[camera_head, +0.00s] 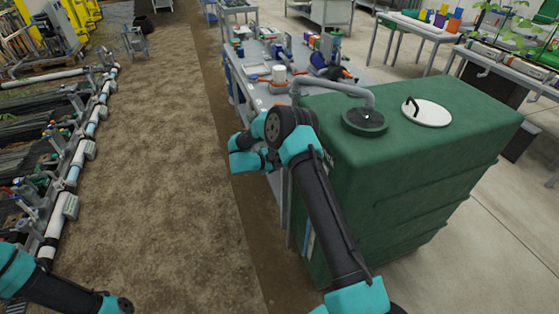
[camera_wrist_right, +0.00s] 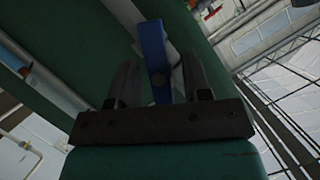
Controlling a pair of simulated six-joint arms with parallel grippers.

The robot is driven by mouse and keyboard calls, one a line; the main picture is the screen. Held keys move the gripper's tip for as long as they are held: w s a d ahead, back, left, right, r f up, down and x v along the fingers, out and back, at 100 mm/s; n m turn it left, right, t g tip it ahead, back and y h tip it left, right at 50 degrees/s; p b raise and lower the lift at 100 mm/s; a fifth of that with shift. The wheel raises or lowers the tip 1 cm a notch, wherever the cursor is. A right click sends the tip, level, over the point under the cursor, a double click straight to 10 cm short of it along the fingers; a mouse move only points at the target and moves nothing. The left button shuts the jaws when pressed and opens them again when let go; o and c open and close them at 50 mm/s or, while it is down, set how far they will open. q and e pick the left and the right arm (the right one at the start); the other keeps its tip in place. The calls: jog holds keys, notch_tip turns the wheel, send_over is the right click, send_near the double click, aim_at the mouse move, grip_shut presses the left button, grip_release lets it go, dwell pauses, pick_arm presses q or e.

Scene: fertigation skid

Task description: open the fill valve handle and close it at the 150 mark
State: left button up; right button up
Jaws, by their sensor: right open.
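The blue handle (camera_wrist_right: 154,55) shows in the right wrist view, upright between the two dark fingers of my right gripper (camera_wrist_right: 160,78). The fingers are open, with a gap visible on each side of the handle. The handle's lower end is hidden behind the gripper's palm. In the head view my right arm reaches along the left side of the green tank (camera_head: 440,135), and its gripper and the valve are hidden. A pale, bluish strip (camera_head: 309,240) runs down the tank's near left face; no marks can be read on it. My left gripper is out of view.
A grey pipe (camera_head: 335,86) bends into the tank's top, beside a white lid (camera_head: 427,112). A cluttered workbench (camera_head: 262,96) stands behind the tank. Bare soil (camera_head: 165,170) lies open to the left, with white piping (camera_head: 68,190) beyond.

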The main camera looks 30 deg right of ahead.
grip_shut()
dwell(0.5)
jog(key=m+t+h, duration=0.1)
jog(key=m+t, duration=0.1)
jog(key=m, duration=0.2)
jog(key=shift+f, duration=0.1)
jog(key=m+t+h, duration=0.1)
jog(key=m+h, duration=0.1)
jog(key=m, duration=0.3)
jog(key=shift+s, duration=0.1)
dwell(0.5)
jog(key=shift+m+h, duration=0.3)
jog(key=shift+m, duration=0.1)
grip_release()
